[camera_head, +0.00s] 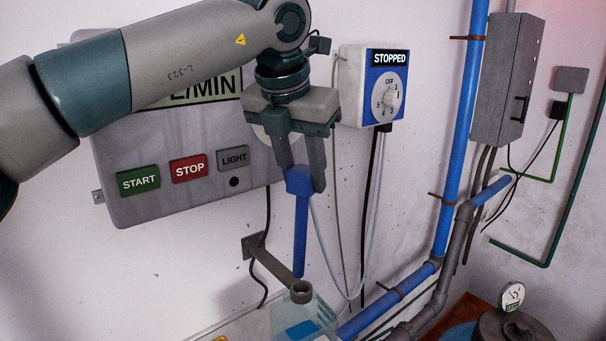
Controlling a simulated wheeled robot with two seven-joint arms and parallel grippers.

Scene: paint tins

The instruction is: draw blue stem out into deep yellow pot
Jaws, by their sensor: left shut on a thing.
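A blue stem (301,240) with a wider block at its top hangs upright in the left part of the middle. My left gripper (301,183) points down and is shut on the block, one finger on each side. My right gripper is out of view.
A wall bracket (270,258) reaches toward the neck. Behind the arm is a panel with START (139,180) and STOP (189,168) buttons. A dial box (375,88) reads STOPPED. Hanging cables and blue pipes (459,140) are to the right of the stem.

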